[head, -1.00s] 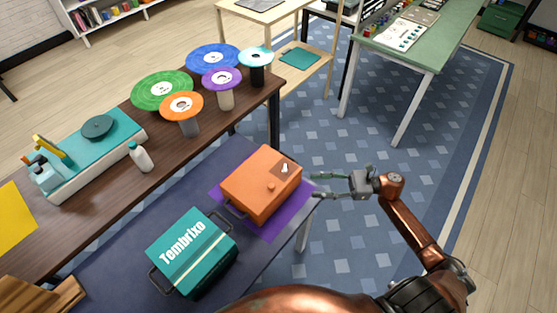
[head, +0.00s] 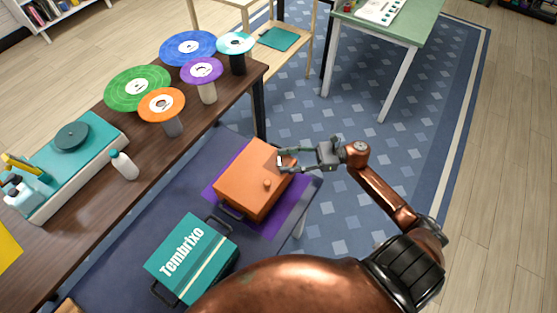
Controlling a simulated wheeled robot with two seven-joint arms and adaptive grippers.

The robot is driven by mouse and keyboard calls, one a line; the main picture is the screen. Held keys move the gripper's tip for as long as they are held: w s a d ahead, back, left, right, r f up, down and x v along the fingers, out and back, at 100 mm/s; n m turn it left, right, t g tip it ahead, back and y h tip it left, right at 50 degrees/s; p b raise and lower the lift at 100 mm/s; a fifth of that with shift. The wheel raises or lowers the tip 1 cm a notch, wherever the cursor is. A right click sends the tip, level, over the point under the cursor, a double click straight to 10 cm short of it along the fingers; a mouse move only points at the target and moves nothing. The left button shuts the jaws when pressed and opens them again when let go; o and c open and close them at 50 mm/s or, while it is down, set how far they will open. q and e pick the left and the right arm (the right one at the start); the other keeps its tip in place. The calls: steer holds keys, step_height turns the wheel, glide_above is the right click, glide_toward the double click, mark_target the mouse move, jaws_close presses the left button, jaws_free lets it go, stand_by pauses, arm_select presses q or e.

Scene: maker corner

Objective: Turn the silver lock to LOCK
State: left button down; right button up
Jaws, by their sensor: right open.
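An orange box (head: 248,178) with a black side handle sits on a purple mat (head: 300,186) on the low blue-grey table. The silver lock is on the box's top near its right corner; my right gripper's fingers now cover most of that spot, so its lock position cannot be read. My right gripper (head: 283,161) reaches in from the right, open, with its fingertips at the lock; I cannot tell whether they touch it. A small orange knob (head: 267,183) is also on the box top. My left gripper is not in view.
A teal case marked Tembrixo (head: 190,256) stands in front of the orange box. Rug floor right of the box is clear.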

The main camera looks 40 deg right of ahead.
mark_target(279, 163)
steer(key=shift+x, duration=1.35)
steer(key=shift+c, duration=0.5)
steer(key=c, duration=1.1)
